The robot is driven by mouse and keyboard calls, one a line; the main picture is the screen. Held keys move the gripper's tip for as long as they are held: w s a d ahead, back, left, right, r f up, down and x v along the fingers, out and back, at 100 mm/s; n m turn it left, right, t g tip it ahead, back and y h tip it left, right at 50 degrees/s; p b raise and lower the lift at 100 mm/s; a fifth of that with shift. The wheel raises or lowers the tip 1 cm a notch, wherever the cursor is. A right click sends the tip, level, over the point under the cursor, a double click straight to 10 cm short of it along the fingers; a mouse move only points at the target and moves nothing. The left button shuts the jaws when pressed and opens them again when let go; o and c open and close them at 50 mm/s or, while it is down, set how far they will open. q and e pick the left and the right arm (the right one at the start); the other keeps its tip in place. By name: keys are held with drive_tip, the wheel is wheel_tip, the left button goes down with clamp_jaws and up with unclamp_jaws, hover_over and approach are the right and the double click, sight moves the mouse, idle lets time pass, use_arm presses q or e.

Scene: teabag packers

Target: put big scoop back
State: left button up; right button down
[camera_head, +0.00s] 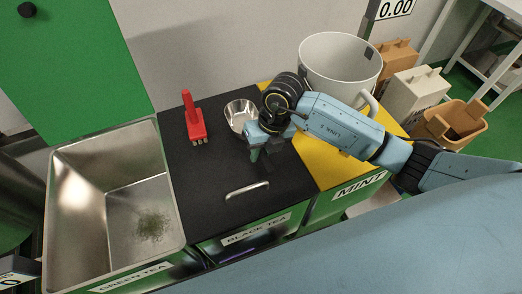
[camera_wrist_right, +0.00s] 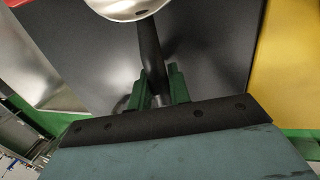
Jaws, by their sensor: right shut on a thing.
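The big scoop has a round shiny metal bowl (camera_head: 240,114) over the black counter top. In the right wrist view its bowl (camera_wrist_right: 125,8) shows at the top edge, and its dark handle (camera_wrist_right: 151,50) runs down between the green fingers. My right gripper (camera_wrist_right: 160,85) is shut on that handle. In the head view the right gripper (camera_head: 258,150) is just below and right of the bowl, over the black counter. I cannot tell whether the scoop touches the counter. My left gripper is not in view.
A metal handle (camera_head: 247,190) lies near the front. A steel sink-like bin (camera_head: 78,180) with green tea is at left. A big pot (camera_head: 338,62) stands on the yellow counter (camera_head: 318,168).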

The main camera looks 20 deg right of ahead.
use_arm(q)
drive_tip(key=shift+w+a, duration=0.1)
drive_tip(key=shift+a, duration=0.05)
use_arm(e)
drive_tip(key=c, duration=1.4)
unclamp_jaws()
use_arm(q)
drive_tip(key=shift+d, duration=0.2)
use_arm(e)
drive_tip(key=shift+o, duration=0.5)
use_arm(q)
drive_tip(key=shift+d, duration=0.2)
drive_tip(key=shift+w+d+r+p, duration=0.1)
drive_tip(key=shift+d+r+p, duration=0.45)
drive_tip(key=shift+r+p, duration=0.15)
use_arm(e)
drive_tip(key=v, duration=1.2)
drive_tip(key=shift+r, duration=0.1)
